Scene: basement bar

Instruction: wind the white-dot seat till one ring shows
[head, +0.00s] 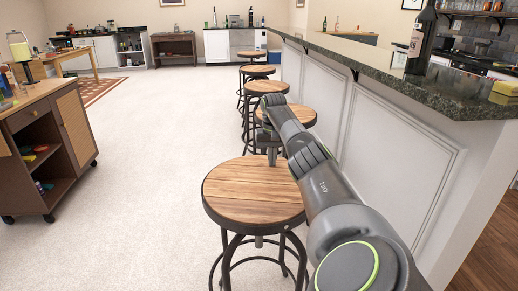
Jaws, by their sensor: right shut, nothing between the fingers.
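A row of round wooden-topped stools with dark metal frames runs along the bar. The nearest stool seat (250,193) is in the lower middle. The second seat (300,114) is just behind it, partly hidden by my right arm. Farther seats (266,86) stand behind these. My left gripper is out of view.
The bar's granite counter (395,68) and white panelled front (395,140) close off the right side; a dark bottle (421,42) stands on the counter. A wheeled wooden cart (50,140) is at the left. The pale carpet (150,130) between is clear.

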